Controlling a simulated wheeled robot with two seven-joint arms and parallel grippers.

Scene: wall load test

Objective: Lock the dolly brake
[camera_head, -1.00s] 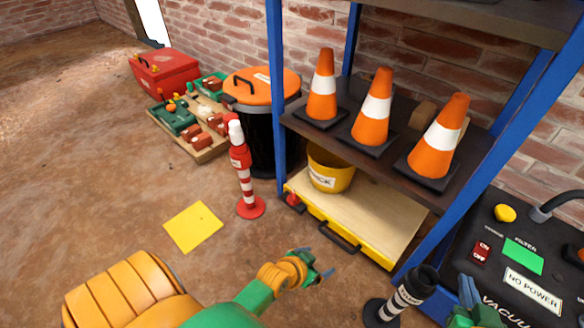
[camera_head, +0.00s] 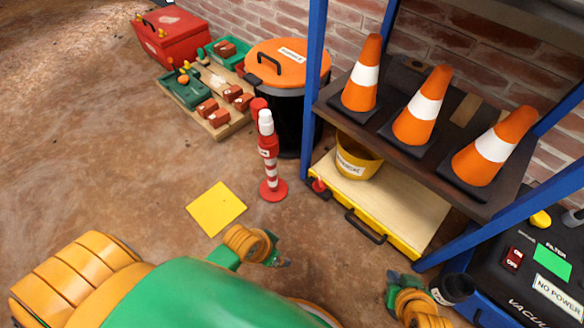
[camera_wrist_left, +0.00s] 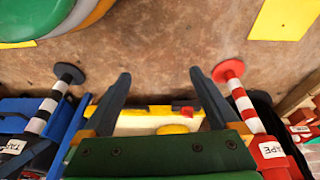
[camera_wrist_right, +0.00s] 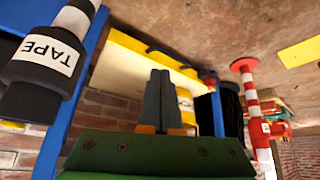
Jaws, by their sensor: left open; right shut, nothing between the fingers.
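The low dolly (camera_head: 405,213) has a pale wooden deck and yellow edges, and sits under the shelf. A black handle (camera_head: 365,227) is on its front edge. A small red lever with a dark base (camera_head: 319,186) is at its front left corner; it also shows in the left wrist view (camera_wrist_left: 187,111). Whether it is the brake and how it is set, I cannot tell. My left gripper (camera_head: 283,263) is open and empty, in front of the dolly, apart from it. My right gripper (camera_head: 392,281) is shut and empty, near the dolly's front right, its fingers together in the right wrist view (camera_wrist_right: 160,75).
A yellow bucket (camera_head: 358,160) stands on the dolly. A red-white post (camera_head: 271,165) stands left of the lever, a black-white post (camera_head: 450,290) beside my right gripper. Blue shelf uprights (camera_head: 312,90) flank the dolly. Floor around the yellow square (camera_head: 216,209) is clear.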

